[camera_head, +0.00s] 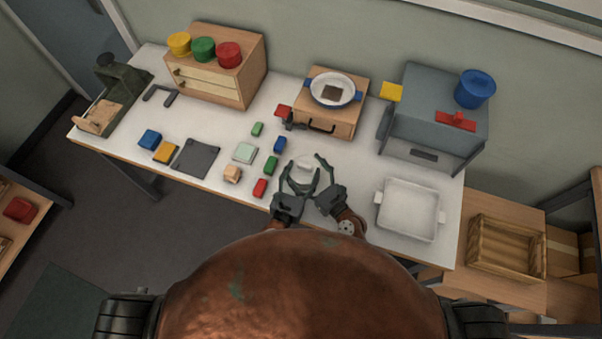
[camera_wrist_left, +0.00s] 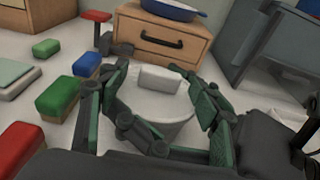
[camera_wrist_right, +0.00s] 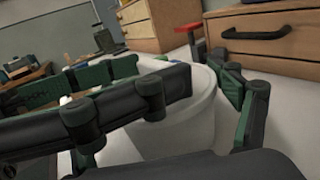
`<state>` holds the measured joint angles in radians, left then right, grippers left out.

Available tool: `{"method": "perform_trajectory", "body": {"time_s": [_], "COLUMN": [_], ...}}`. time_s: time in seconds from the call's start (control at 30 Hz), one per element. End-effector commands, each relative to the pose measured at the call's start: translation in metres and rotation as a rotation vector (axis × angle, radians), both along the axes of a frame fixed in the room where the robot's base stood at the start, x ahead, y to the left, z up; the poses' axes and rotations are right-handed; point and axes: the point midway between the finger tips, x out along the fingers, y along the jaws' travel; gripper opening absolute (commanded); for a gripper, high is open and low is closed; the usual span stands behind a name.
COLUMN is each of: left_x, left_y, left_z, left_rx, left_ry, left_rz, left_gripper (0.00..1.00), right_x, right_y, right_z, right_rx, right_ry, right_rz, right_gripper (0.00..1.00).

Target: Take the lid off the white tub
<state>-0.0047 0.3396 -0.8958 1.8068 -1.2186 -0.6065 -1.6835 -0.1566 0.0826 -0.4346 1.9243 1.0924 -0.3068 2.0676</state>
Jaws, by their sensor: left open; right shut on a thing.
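The white tub (camera_head: 304,165) stands on the white table, between my grippers. In the left wrist view the tub (camera_wrist_left: 172,106) is upright, with a pale block-like handle (camera_wrist_left: 158,80) on its lid. The lid appears seated on the tub. My left gripper (camera_wrist_left: 160,82) is open, its fingers on both sides of the lid handle. My right gripper (camera_wrist_right: 185,105) is shut on the tub body (camera_wrist_right: 180,135), from the right side. Dark and green finger links cross in front of the tub in the right wrist view and hide part of the lid and rim.
Small green, blue and red blocks (camera_head: 270,165) lie just left of the tub. A wooden drawer box (camera_head: 340,122) with a pan (camera_head: 333,89) stands behind. A white tray (camera_head: 409,210) is at right. A grey cabinet (camera_head: 430,110) stands at back right.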

Motion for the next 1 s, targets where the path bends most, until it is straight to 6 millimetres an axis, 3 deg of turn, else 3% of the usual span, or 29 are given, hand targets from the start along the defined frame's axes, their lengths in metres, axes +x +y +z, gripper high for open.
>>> {"method": "perform_trajectory", "body": {"time_s": [0.17, 0.8, 1.0], "left_x": [-0.0001, -0.0003, -0.0002], "left_y": [0.0002, 0.0004, 0.0003], "left_z": [0.0001, 0.0002, 0.0020], "left_rx": [0.000, 0.000, -0.001], "left_ry": [0.000, 0.000, -0.001], "left_rz": [0.000, 0.000, 0.000], "left_gripper": [0.52, 0.08, 0.08], "right_x": [0.0001, 0.0002, 0.0002], "right_y": [0.0002, 0.0000, -0.0001], "right_z": [0.0004, 0.0005, 0.0004], "right_rx": [0.001, 0.001, 0.001], "right_ry": [-0.001, -0.001, -0.001], "right_rz": [0.000, 0.000, 0.000], "right_gripper": [0.39, 0.39, 0.39]}}
